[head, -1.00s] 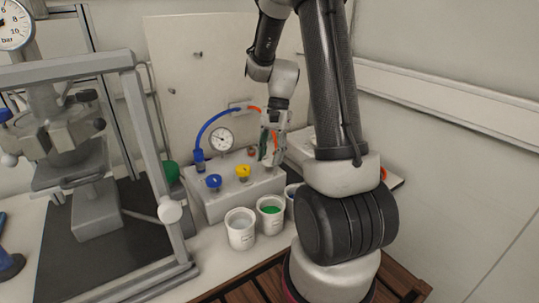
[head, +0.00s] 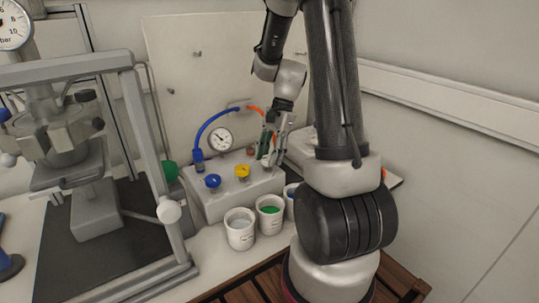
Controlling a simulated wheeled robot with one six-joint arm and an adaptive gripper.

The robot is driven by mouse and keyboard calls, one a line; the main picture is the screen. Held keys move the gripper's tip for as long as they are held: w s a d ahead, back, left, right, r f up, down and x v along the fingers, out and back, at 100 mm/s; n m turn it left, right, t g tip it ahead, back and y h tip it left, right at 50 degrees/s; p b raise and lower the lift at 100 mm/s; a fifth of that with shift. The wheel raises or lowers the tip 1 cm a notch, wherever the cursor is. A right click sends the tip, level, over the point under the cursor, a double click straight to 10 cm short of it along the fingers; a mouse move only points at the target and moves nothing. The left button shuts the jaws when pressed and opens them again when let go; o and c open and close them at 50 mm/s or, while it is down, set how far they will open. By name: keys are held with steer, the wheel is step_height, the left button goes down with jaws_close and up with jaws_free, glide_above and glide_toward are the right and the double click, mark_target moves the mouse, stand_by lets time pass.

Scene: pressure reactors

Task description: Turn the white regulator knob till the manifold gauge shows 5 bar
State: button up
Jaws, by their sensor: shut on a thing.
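The manifold (head: 230,199) is a light grey box on the bench. Its round white gauge (head: 220,139) stands at the back; the dial is too small to read surely. A blue knob (head: 212,181) and a yellow knob (head: 243,171) sit on the manifold top. My gripper (head: 268,158) reaches down over the right end of the manifold, right of the yellow knob. It is shut on the white regulator knob (head: 265,162), of which only a little shows between the fingers.
Several white cups (head: 239,229) stand in front of the manifold, one with green contents (head: 269,211). A reactor in a grey frame (head: 150,165) stands at the left. A blue hose (head: 212,124) arches behind the manifold. A wall panel is behind.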

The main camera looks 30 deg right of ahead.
steer(key=o, duration=1)
steer(key=v, duration=1.2)
steer(key=shift+d, duration=0.1)
